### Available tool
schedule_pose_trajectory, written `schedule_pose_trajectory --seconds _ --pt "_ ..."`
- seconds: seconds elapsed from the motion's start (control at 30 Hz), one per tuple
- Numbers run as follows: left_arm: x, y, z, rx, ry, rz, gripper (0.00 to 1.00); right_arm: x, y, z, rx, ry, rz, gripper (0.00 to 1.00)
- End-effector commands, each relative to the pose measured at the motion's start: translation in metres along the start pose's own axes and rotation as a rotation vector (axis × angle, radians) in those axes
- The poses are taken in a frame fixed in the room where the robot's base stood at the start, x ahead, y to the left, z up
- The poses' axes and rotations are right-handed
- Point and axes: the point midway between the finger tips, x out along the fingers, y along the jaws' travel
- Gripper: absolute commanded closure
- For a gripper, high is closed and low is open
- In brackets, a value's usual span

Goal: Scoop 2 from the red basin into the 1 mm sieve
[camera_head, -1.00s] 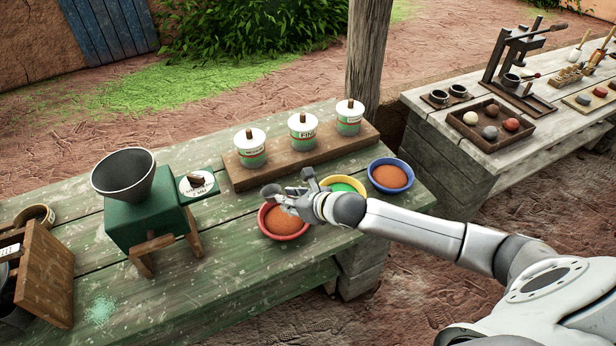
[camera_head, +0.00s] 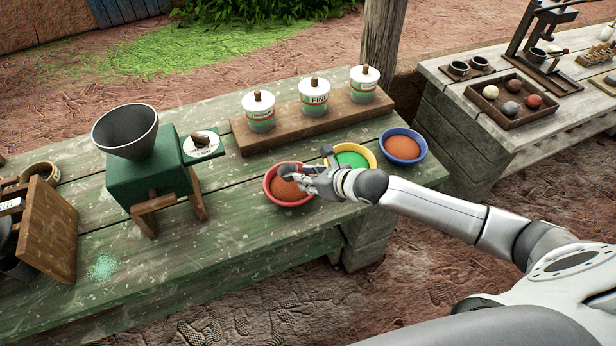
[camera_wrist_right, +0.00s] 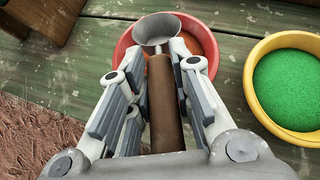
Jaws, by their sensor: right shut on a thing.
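The red basin (camera_head: 274,193) holds orange-brown powder and sits near the front edge of the green table. My right gripper (camera_head: 296,178) is over it. In the right wrist view the right gripper (camera_wrist_right: 162,100) is shut on the brown handle of a scoop (camera_wrist_right: 162,95). The scoop's grey metal bowl (camera_wrist_right: 157,30) points away over the red basin (camera_wrist_right: 124,47). The bowl looks empty, with only grey metal visible. I cannot pick out the 1 mm sieve for sure; a round wooden-rimmed thing (camera_head: 52,176) stands at the far left, partly hidden. My left gripper is not in view.
A yellow basin (camera_head: 371,154) of green powder and a blue basin (camera_head: 424,152) of orange powder stand right of the red one. A green mill (camera_head: 150,178) with a funnel (camera_head: 125,130) stands left. Lidded jars (camera_head: 314,97) stand on a wooden board behind.

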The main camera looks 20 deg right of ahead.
Motion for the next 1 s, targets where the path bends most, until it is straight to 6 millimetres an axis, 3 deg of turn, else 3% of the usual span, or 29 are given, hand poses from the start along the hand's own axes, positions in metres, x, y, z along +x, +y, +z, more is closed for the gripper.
schedule_pose_trajectory --seconds 0.6,1.0 --pt "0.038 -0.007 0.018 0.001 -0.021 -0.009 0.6 0.033 -0.001 -0.043 0.001 0.001 -0.001 1.0" --pt "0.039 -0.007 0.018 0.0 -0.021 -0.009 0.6 0.034 -0.001 -0.046 0.002 0.003 -0.002 1.0"
